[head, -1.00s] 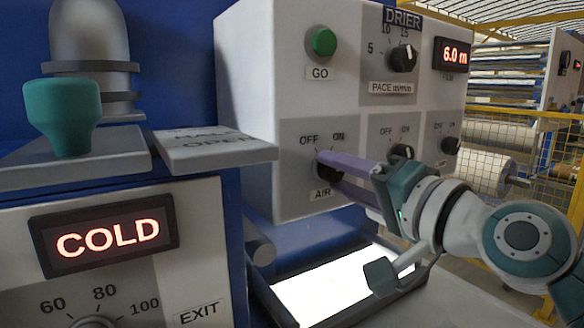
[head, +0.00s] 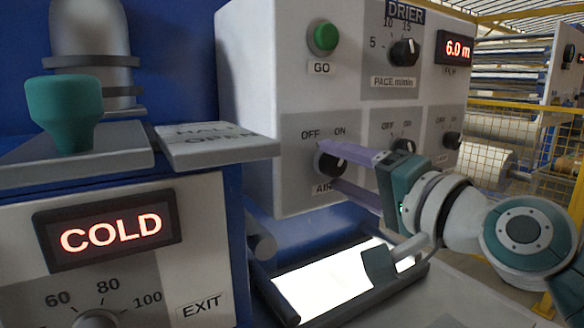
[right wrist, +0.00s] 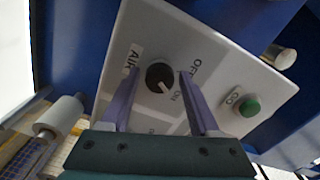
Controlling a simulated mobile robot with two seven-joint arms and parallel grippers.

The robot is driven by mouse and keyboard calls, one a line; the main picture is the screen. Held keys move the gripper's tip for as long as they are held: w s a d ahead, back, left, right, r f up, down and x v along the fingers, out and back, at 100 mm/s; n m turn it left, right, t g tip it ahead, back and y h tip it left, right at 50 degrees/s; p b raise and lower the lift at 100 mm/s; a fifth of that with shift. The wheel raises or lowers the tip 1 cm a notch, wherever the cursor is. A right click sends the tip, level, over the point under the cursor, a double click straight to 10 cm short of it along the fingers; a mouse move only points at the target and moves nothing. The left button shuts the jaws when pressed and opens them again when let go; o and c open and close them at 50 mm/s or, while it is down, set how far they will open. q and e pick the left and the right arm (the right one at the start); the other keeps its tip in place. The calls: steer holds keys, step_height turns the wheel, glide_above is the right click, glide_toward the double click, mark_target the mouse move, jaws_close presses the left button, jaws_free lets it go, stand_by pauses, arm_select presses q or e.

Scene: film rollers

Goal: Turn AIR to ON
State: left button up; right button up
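The AIR knob (head: 330,163) is a black dial with a white pointer on the lower left of the grey DRIER panel, and it also shows in the right wrist view (right wrist: 159,77). Its pointer is turned toward the ON label (head: 340,132); the OFF label (head: 310,134) is to the left. My right gripper (head: 345,168) has two purple fingers spread apart in front of the knob. In the right wrist view the fingers (right wrist: 158,80) stand either side of the knob with gaps, so it is open and empty. My left gripper is not in view.
Beside the AIR knob is another OFF/ON knob (head: 404,147), close to my right gripper. Above are the green GO button (head: 325,37) and the PACE knob (head: 404,51). A bright lit tray (head: 325,285) lies below. A COLD display (head: 110,232) is at left.

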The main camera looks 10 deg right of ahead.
steer(key=shift+o, duration=0.9)
steer(key=v, duration=1)
steer(key=shift+r, duration=0.1)
